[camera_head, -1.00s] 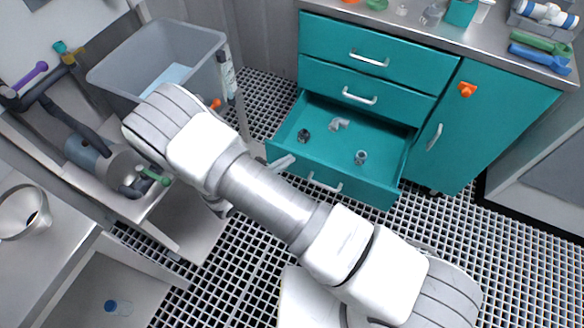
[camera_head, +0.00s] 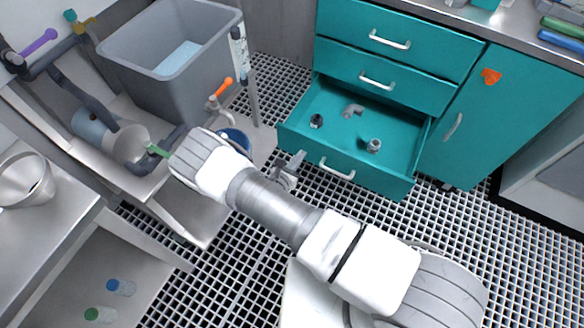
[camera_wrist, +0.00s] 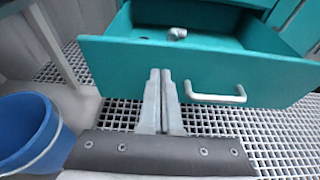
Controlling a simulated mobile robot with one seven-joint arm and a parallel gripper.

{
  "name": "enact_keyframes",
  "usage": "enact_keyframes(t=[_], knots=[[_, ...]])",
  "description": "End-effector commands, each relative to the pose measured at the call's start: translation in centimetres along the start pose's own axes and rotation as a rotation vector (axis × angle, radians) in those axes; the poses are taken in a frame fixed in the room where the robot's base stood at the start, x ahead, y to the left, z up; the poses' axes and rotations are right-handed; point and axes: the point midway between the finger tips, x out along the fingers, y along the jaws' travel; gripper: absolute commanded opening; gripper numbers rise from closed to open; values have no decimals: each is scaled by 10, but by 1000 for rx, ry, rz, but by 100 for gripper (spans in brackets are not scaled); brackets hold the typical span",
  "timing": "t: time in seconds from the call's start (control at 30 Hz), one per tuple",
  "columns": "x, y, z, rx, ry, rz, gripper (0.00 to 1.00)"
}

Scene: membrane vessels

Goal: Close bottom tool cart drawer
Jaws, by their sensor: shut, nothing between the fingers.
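The bottom drawer (camera_head: 345,172) of the teal tool cart is pulled open in the head view. Several grey pipe fittings (camera_head: 373,145) lie in it. Its front panel fills the upper part of the wrist view (camera_wrist: 265,72), with the white bar handle (camera_wrist: 215,94) at the right. My gripper (camera_wrist: 166,72) is shut and empty, its fingertips together in front of the panel, left of the handle. I cannot tell whether they touch it. In the head view my gripper (camera_head: 295,165) is at the left part of the drawer front.
The two upper drawers (camera_head: 385,70) and the cart door (camera_head: 480,120) are closed. A blue bucket (camera_wrist: 25,135) stands close on the left. A grey bin (camera_head: 180,60) and pipework are at the left. Grated floor (camera_head: 250,240) is free before the cart.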

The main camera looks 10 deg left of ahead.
Motion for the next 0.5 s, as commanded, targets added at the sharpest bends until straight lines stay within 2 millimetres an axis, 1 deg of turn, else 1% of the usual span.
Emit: enact_keyframes(t=[0.03,0.2,0.33,0.5], knots=[[11,-1,-3,0,0,-2,0],[34,0,7,1,1,-2,0],[42,0,10,0,0,-1,0],[45,0,12,0,1,-1,0]])
